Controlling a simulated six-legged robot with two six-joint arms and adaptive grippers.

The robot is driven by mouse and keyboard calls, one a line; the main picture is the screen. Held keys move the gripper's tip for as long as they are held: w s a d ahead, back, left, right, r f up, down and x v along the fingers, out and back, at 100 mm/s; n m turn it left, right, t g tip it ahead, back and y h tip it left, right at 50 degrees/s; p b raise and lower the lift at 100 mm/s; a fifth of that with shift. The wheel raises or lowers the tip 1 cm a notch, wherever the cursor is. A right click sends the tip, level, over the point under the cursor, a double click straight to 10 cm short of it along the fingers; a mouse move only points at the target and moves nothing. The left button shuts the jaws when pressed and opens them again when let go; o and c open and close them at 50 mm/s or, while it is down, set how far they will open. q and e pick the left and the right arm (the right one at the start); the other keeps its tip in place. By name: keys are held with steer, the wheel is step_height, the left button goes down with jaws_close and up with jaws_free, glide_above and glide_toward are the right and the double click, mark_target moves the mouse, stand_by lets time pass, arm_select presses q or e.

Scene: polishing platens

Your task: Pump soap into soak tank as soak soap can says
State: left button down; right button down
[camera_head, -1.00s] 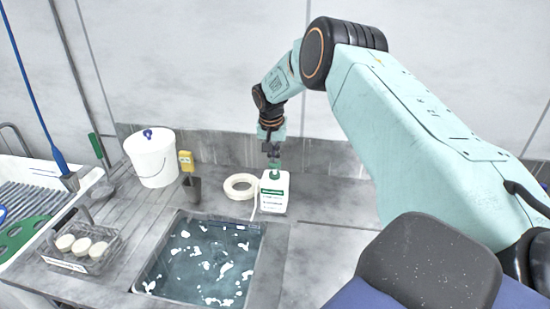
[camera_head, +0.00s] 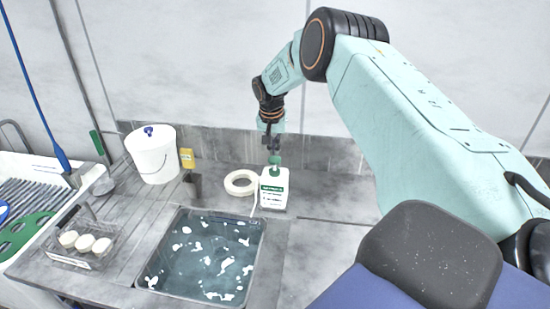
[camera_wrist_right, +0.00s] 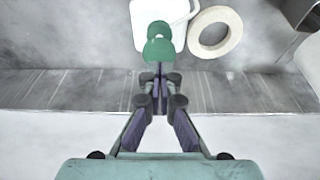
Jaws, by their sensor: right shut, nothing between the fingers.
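The soap can (camera_head: 273,194) is a white bottle with a green label and a green pump head (camera_head: 275,161). It stands upright on the counter behind the tank's right rear corner. In the right wrist view the green pump head (camera_wrist_right: 159,45) shows just beyond my fingertips. My right gripper (camera_head: 273,148) is shut and empty, directly above the pump head; whether it touches it I cannot tell. It also shows in the right wrist view (camera_wrist_right: 158,75). The soak tank (camera_head: 253,262) is a sunken basin of bluish water with white foam patches. My left gripper is out of view.
A roll of pale tape (camera_head: 232,187) lies beside the can. A white lidded bucket (camera_head: 152,158), a yellow item (camera_head: 187,158) and a dark cup (camera_head: 193,185) stand behind the tank. A clear basket (camera_head: 70,258) with white round pieces is left of it.

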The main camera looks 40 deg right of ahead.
mark_target(274, 159)
steer(key=shift+f, duration=0.25)
steer(key=shift+f, duration=0.4)
steer(key=shift+f+b, duration=0.1)
steer(key=shift+b, duration=0.2)
steer(key=shift+f+b, duration=0.3)
steer(key=shift+f, duration=0.2)
steer(key=shift+s+f, duration=0.1)
steer(key=shift+f, duration=0.25)
steer(key=shift+r+p, duration=1.4)
steer(key=shift+r, duration=0.25)
